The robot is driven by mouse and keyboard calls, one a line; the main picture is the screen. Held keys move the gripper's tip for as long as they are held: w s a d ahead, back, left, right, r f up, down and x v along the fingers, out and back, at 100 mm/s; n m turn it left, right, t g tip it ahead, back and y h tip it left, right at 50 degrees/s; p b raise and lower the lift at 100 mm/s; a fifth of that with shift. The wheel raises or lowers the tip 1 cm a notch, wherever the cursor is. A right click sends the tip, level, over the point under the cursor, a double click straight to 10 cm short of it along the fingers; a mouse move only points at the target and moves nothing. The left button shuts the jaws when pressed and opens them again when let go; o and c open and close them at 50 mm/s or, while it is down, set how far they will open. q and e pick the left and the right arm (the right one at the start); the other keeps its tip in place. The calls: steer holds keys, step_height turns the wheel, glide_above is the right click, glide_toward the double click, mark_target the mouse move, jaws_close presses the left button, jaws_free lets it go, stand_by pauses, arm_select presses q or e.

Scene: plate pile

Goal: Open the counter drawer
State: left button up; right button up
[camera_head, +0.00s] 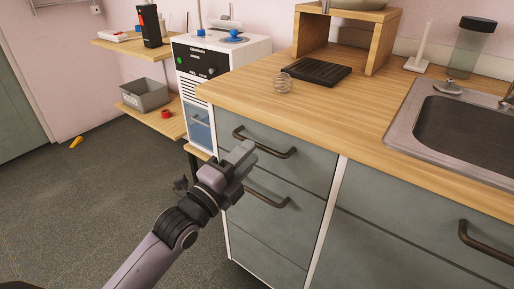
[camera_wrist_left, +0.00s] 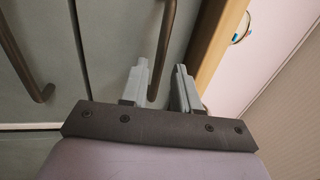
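The counter drawer (camera_head: 310,168) is the grey top drawer under the wooden countertop, and its front looks closed. Its dark bar handle (camera_head: 275,151) runs across the front; it also shows in the left wrist view (camera_wrist_left: 168,35). My left gripper (camera_head: 241,156) is in front of the drawer by the handle's left part. In the left wrist view its two grey fingers (camera_wrist_left: 166,88) are apart, with a gap between them. The handle's near end lies by the left finger, partly hidden; I cannot tell whether they touch. My right gripper is out of view.
A lower drawer with a similar handle (camera_head: 266,196) sits just below; its handle shows in the left wrist view (camera_wrist_left: 22,60). The wooden countertop (camera_head: 330,110) overhangs above.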

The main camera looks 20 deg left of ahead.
arm_select(q)
steer(key=shift+x, duration=2.05)
jaws_close()
